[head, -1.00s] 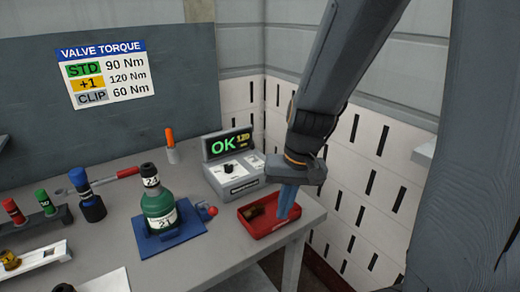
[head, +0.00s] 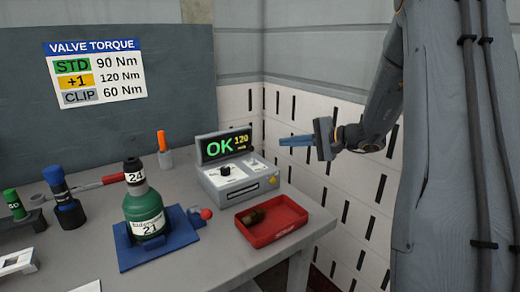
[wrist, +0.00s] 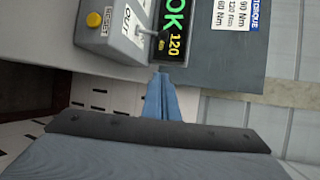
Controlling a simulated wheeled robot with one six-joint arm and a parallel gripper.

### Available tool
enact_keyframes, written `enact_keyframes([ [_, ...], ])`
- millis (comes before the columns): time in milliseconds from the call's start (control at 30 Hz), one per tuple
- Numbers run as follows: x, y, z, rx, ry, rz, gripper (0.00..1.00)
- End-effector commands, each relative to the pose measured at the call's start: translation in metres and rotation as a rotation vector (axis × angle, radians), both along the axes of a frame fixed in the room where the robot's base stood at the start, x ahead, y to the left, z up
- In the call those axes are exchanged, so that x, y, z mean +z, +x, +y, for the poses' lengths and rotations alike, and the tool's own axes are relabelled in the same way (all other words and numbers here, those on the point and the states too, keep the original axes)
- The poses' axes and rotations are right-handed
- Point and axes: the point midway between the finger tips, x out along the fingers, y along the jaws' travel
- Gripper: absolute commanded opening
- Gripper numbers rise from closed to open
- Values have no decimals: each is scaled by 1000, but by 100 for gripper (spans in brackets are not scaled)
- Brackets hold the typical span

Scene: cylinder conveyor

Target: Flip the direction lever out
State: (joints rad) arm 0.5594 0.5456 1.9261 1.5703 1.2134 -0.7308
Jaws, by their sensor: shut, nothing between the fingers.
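A red tray (head: 290,230) holding a brownish part is at the table's right edge. A green bottle-shaped valve (head: 147,212) stands on a blue plate, with a red-tipped handle beside it. A yellow button (wrist: 94,19) is on the box. The white slotted wall is behind my gripper.

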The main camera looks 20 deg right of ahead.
Motion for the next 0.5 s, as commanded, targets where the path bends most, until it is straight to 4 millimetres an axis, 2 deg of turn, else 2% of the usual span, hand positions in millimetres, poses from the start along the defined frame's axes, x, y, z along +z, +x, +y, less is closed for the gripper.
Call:
enact_keyframes([
  [267, -3, 6, 8, 3, 1, 3, 0],
  [500, -13, 33, 36, 4, 1, 5, 0],
])
